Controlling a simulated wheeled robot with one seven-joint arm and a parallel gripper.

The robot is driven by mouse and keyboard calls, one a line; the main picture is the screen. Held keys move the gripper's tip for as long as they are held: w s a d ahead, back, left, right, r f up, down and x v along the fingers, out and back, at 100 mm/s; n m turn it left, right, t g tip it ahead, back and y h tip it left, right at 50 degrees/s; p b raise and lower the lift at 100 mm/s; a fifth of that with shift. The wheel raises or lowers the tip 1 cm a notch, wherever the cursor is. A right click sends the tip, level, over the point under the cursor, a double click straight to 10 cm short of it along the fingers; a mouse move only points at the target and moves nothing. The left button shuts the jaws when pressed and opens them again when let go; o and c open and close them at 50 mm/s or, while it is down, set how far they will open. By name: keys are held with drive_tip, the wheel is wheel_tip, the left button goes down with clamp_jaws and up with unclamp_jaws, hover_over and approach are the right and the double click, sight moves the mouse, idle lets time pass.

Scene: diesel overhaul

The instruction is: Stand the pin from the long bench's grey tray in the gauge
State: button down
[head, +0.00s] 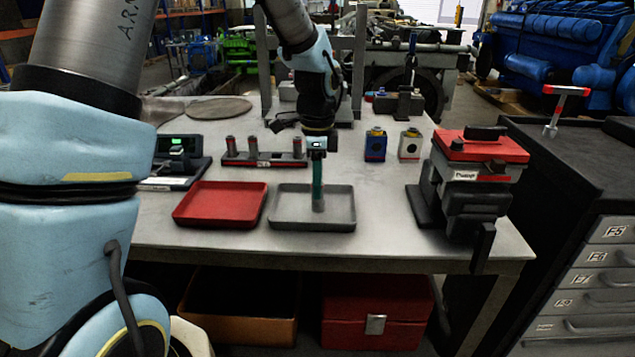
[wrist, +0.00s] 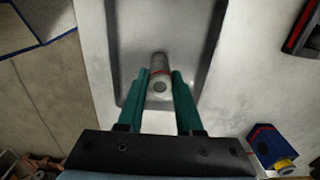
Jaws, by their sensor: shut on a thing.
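The grey tray (head: 285,221) sits at the front of the long bench, and its floor fills the upper middle of the wrist view (wrist: 208,20). My gripper (head: 318,195) points down over it, with teal fingers. The pin's lower end (head: 319,206) shows below the fingertips in the head view. The pin looks upright; whether it touches the tray floor I cannot tell. A black device with a green display (head: 178,152), possibly the gauge, stands at the left.
A red tray (head: 220,205) lies just left of the grey tray. Behind is a black rack (head: 262,160) with several red-banded cylinders. A blue block (head: 375,146) and a white block (head: 409,146) stand behind right. A red-topped black vise-like tool (head: 478,170) stands at the right end.

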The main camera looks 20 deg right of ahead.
drive_tip(key=shift+r, duration=0.15)
drive_tip(key=shift+r+p, duration=2.35)
drive_tip(key=shift+r, duration=0.25)
